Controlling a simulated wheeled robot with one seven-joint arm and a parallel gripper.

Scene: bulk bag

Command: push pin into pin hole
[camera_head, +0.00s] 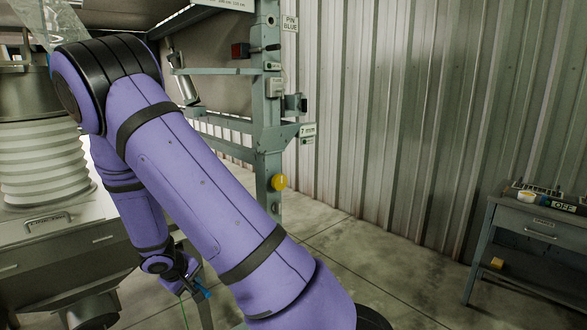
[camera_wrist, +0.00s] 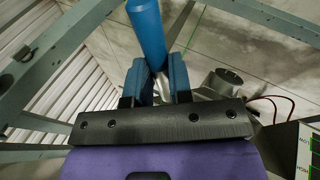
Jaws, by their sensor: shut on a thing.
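My gripper (camera_head: 190,285) hangs low at the lower left of the head view, partly behind my own arm. In the wrist view my gripper (camera_wrist: 159,78) has its two blue finger pads closed around a blue cylindrical pin (camera_wrist: 147,28), which sticks out past the pads. The same blue pin (camera_head: 203,293) shows small in the head view. A sign reading "PIN BLUE" (camera_head: 290,23) is at the top of the grey-green steel post (camera_head: 268,110). The pin is well below the sign and apart from the post.
A yellow knob (camera_head: 279,182) and a "7 mm" label (camera_head: 307,130) are on the post. A ribbed white bellows (camera_head: 45,165) stands at the left. A grey table (camera_head: 535,225) with small items is at the right. The floor between post and table is clear.

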